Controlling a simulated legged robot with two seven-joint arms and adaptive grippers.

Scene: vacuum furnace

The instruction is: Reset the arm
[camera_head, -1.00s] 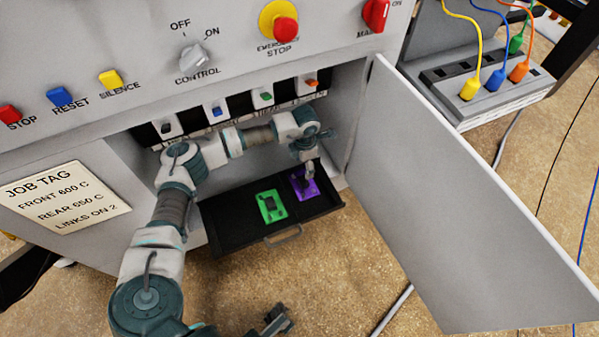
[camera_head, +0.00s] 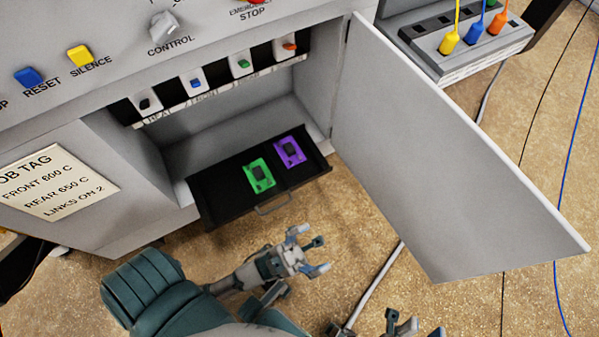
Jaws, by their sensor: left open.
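My left arm comes in from the lower left and is folded back. Its gripper (camera_head: 312,255) is open and empty, with fingers spread, over the floor in front of the drawer. The pulled-out black drawer (camera_head: 225,202) holds a green piece (camera_head: 259,176) and a purple piece (camera_head: 290,151), each with a dark part in its middle. The left gripper is apart from the drawer and both pieces. Parts of my right gripper (camera_head: 415,326) show at the bottom edge; most of it is cut off and its opening is unclear.
The grey cabinet door (camera_head: 440,150) stands open on the right. Inside the cabinet is a row of switches (camera_head: 195,83). A job tag (camera_head: 52,182) is on the left. A socket box (camera_head: 465,40) with coloured plugs stands at the upper right. Cables cross the floor.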

